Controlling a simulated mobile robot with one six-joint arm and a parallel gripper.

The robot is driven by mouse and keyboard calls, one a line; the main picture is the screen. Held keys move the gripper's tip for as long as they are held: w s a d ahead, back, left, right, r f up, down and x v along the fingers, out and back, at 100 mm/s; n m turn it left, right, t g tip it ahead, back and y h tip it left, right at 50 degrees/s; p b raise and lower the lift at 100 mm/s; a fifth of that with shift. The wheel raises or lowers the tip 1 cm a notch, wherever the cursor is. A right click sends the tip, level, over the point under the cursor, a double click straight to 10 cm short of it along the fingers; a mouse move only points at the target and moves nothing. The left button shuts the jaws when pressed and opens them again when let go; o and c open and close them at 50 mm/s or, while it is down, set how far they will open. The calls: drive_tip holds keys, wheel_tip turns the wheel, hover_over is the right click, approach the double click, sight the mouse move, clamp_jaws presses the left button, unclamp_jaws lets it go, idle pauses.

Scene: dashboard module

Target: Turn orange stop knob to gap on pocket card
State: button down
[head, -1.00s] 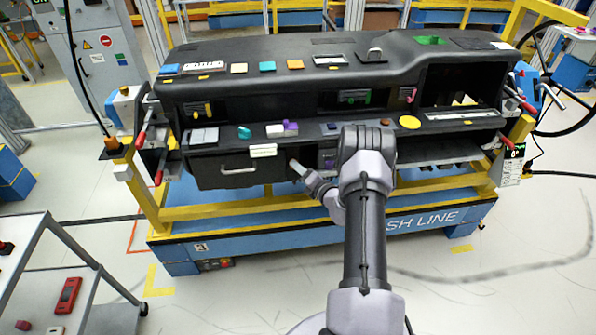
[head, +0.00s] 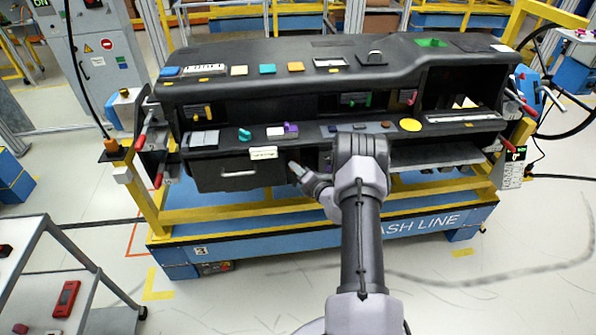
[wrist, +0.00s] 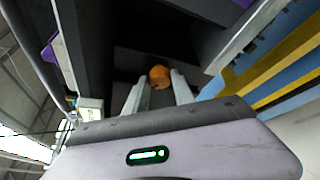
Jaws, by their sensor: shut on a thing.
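The orange stop knob (wrist: 160,71) shows in the wrist view between the two pale fingers of my gripper (wrist: 158,84), which is shut on it. Around the knob is a dark panel. In the head view my wrist reaches the dashboard's front, just right of the drawer, and the knob and fingertips cannot be made out. A white card (head: 263,153) with small writing is on the front edge above the drawer. I cannot tell whether it is the pocket card, and no gap in it is readable.
The black dashboard (head: 300,88) sits on a yellow and blue stand (head: 330,232). The drawer (head: 225,174) with a handle is left of my wrist. Red-handled clamps (head: 159,170) stick out at the stand's sides. A grey cart (head: 35,250) stands at lower left.

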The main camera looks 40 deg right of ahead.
drive_tip(key=shift+f, duration=0.1)
drive_tip(key=shift+f+m+t+b, duration=0.2)
drive_tip(key=shift+m+t+b, duration=0.7)
drive_tip(key=shift+m+b, duration=0.8)
drive_tip(key=shift+f+m+t+b, duration=0.2)
drive_tip(key=shift+m+t+b, duration=0.7)
drive_tip(key=shift+m+b, duration=0.8)
drive_tip(key=shift+m, duration=0.4)
drive_tip(key=c, duration=1.1)
unclamp_jaws()
drive_tip(key=shift+o, duration=0.2)
drive_tip(key=s+a+f+p, duration=0.2)
drive_tip(key=s+p, duration=0.2)
drive_tip(key=s, duration=1.3)
drive_tip(key=shift+s, duration=0.15)
